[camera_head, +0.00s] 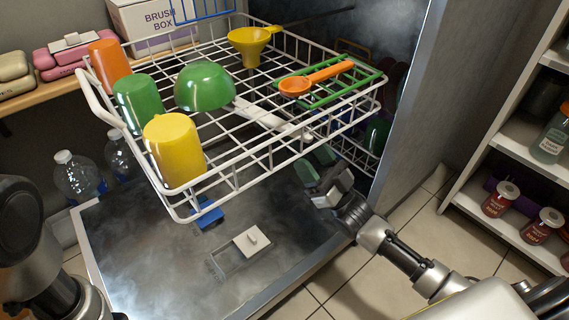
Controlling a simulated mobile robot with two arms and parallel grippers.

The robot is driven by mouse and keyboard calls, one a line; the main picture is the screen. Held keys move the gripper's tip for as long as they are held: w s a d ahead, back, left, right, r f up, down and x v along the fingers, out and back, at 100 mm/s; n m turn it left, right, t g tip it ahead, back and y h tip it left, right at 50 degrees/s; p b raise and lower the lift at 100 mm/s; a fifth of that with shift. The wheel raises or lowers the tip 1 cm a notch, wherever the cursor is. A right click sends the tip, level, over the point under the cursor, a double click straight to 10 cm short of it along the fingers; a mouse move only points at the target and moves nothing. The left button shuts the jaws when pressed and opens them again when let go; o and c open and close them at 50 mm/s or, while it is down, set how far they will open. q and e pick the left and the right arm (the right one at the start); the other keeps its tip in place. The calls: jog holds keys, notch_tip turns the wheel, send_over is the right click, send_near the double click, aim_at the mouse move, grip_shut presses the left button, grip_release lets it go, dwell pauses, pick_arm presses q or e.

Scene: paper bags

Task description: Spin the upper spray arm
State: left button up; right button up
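The upper spray arm (262,115) is a white bar beneath the wire upper rack (240,176), which is pulled out of the dishwasher. It shows partly through the wires and runs from the rack's middle toward its right front side. My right gripper (315,164) is below the rack's right front side, just beyond the near end of the spray arm. Its two dark fingertips look apart, with nothing visible between them. I see no contact with the spray arm. My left arm (35,240) shows at the lower left, but its gripper is not visible.
Orange (109,62), green (138,103) and yellow (174,148) cups, a green bowl (204,87), a yellow funnel (250,45) and an orange ladle (315,78) are in the rack. The open door (150,250) lies below. Shelves (510,222) stand right.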

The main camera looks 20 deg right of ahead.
jog(key=w+a+f+m+t+h+b, duration=0.1)
jog(key=w+a+f+m+t+h, duration=0.2)
jog(key=w+f+m+h, duration=0.2)
notch_tip(320, 180, down, 4)
jog(key=w+h, duration=0.2)
jog(key=h, duration=0.4)
jog(key=shift+w+a+t, duration=0.2)
jog(key=shift+a+t, duration=0.1)
jog(key=shift+a, duration=0.1)
jog(key=shift+s, duration=0.1)
